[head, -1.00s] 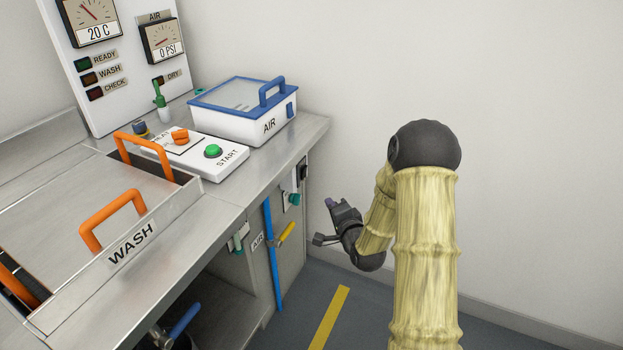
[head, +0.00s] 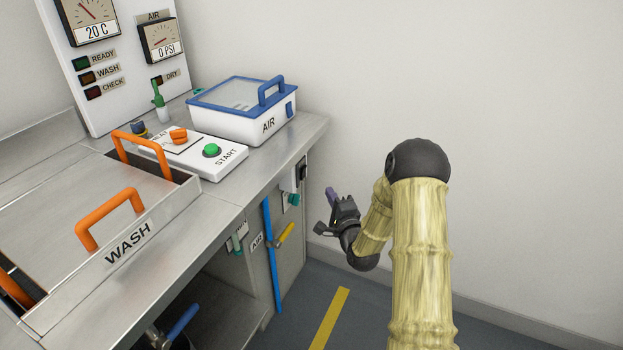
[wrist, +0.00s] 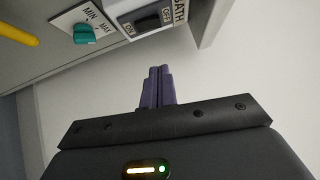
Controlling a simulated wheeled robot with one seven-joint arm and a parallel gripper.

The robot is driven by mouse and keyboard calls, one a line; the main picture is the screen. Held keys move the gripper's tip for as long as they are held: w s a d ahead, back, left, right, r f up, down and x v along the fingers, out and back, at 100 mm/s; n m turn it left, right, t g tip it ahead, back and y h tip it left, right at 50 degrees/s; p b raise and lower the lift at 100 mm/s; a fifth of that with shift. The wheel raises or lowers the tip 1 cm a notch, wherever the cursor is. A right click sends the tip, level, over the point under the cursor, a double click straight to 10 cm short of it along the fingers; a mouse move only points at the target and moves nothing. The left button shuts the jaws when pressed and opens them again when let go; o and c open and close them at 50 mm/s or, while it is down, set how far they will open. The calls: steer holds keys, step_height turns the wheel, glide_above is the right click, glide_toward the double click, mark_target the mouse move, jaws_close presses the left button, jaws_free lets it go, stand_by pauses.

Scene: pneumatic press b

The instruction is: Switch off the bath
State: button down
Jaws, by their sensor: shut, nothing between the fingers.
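The bath switch (wrist: 150,22) is a black rocker on a white plate marked ON, OFF and BATH, at the top of the wrist view. Its rocker position is hard to tell. In the head view it is a small dark switch (head: 303,171) on the right part of the cabinet front. My gripper (wrist: 159,72) has purple fingers shut together with nothing between them, pointing towards the switch plate and apart from it. In the head view my gripper (head: 332,193) is to the right of the cabinet front, slightly below the switch.
A teal MIN–MAX knob (wrist: 84,34) sits beside the switch. A yellow-handled valve (head: 286,233) on a blue pipe (head: 271,255) is lower left. The AIR box (head: 240,125) stands on the counter above. The floor and wall to the right are clear.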

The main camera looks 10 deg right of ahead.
mark_target(304, 173)
steer(key=w+a+b, duration=0.1)
steer(key=w, duration=0.2)
steer(key=w+a, duration=0.1)
steer(key=w, duration=0.2)
steer(key=w+a+r+b, duration=0.1)
steer(key=w+a, duration=0.1)
steer(key=shift+w+a+b, duration=0.1)
steer(key=shift+w+b, duration=0.2)
steer(key=shift+w, duration=0.1)
steer(key=shift+r+p, duration=0.1)
steer(key=shift+p, duration=0.2)
